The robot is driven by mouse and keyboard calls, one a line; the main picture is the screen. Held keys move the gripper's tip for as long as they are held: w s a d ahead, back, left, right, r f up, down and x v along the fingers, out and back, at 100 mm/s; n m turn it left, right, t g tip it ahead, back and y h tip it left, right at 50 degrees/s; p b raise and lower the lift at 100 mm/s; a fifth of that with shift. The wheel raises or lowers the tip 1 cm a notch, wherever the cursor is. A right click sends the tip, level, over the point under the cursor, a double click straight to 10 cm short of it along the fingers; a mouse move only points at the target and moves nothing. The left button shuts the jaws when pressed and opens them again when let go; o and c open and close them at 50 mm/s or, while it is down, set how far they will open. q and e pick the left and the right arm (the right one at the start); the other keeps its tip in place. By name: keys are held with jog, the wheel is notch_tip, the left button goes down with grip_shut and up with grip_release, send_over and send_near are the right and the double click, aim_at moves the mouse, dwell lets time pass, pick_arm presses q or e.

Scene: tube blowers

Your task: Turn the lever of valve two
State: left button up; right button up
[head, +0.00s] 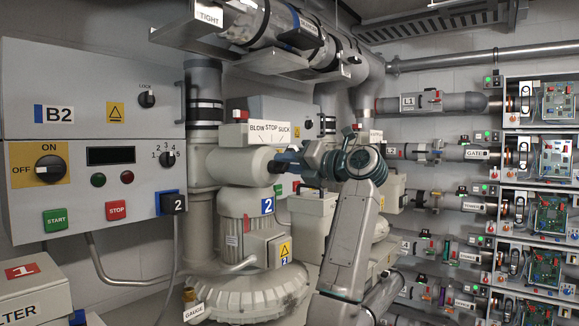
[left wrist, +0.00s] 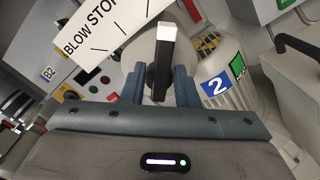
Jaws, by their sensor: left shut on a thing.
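Valve two is a light grey body (head: 236,164) beside a vertical pipe in the head view. Its white sign (head: 255,134) reads BLOW, STOP, SUCK, and it also shows in the left wrist view (left wrist: 97,32). The lever is black with a white tip (left wrist: 160,66). My left gripper (head: 283,163) is at the front of the valve. In the left wrist view its blue-grey fingers (left wrist: 160,88) stand on both sides of the lever, shut on it. The lever's tip reaches up to the sign; its exact mark cannot be told. In the head view the gripper mostly hides the lever. My right gripper is not in view.
A grey motor (head: 245,222) with a blue 2 label stands below the valve. A control panel B2 (head: 95,170) is at the left. Pipes and circuit board racks (head: 545,160) fill the right. A large pipe (head: 270,28) runs overhead.

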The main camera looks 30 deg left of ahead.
pick_arm(q)
jog(key=n+b, duration=0.2)
jog(key=n, duration=0.1)
jog(key=shift+s+f+n+b, duration=0.15)
jog(key=shift+n+b, duration=0.15)
jog(key=shift+b, duration=0.1)
jog(key=shift+c, duration=0.2)
jog(key=n+b, duration=0.1)
jog(key=n, duration=0.2)
jog(key=shift+s, duration=0.15)
jog(key=shift+s+n+b, duration=0.1)
jog(key=shift+n+b, duration=0.5)
jog(key=shift+n, duration=0.2)
jog(key=o, duration=0.7)
jog(key=shift+r, duration=0.2)
jog(key=d+b, duration=0.1)
jog(key=d, duration=0.2)
jog(key=d+b, duration=0.2)
jog(key=d, duration=0.2)
jog(key=s+d+b, duration=0.1)
jog(key=d, duration=0.2)
jog(key=shift+d, duration=0.4)
